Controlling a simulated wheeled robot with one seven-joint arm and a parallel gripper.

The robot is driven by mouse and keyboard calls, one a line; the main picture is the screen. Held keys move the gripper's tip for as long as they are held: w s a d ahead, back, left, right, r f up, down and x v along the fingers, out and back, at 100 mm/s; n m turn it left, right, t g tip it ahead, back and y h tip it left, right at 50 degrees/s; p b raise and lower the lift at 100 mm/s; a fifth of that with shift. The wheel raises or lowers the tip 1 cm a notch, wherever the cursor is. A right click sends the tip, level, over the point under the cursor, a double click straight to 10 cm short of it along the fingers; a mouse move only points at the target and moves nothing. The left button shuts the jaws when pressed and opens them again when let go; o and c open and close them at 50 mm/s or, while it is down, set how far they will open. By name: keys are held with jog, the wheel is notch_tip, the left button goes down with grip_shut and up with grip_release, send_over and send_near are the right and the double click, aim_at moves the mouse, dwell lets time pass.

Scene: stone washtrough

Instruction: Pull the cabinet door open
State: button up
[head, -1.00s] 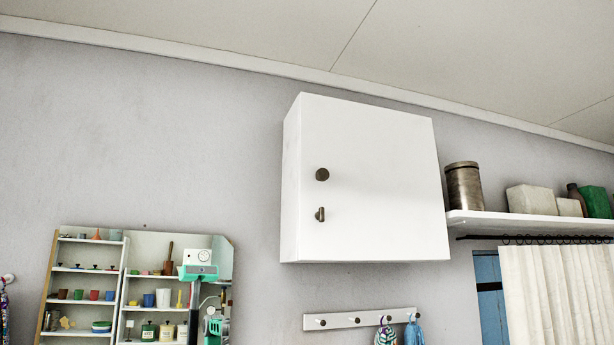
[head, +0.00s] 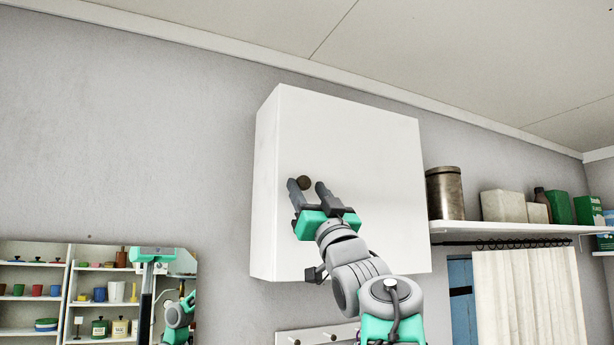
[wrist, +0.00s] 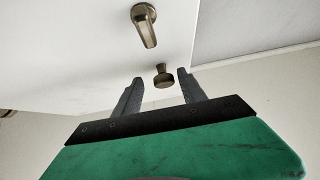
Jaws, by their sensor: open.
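The white wall cabinet (head: 350,130) hangs on the grey wall, and its door looks shut. A round brown knob (head: 304,182) sits near the door's left edge. My gripper (head: 307,186) is open in front of the door, its fingertips on either side of the knob in the picture. In the wrist view the knob (wrist: 162,76) shows between the open fingertips (wrist: 160,80), with no clear contact. A brass turn-handle (wrist: 145,22) sits on the door beyond the knob there. In the head view my gripper hides that handle.
A wall shelf (head: 500,227) with a metal canister (head: 444,192) and several boxes is right of the cabinet. A hook rail (head: 318,336) is below it, partly behind my arm. A mirror (head: 100,300) is at lower left. The wall left of the cabinet is bare.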

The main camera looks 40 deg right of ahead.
jog(key=shift+w+d+r, duration=0.15)
jog(key=shift+w+d, duration=0.15)
jog(key=shift+s+a+r, duration=0.2)
jog(key=shift+s+a, duration=0.2)
jog(key=shift+a, duration=0.25)
jog(key=shift+c, duration=0.6)
jog(key=shift+s+a+r, duration=0.1)
jog(key=shift+s+a, duration=0.15)
jog(key=shift+s, duration=0.05)
jog(key=shift+c, duration=1.4)
jog(key=shift+w+d, duration=0.25)
jog(key=shift+d, duration=0.15)
jog(key=c, duration=0.3)
jog(key=shift+f, duration=0.2)
grip_shut()
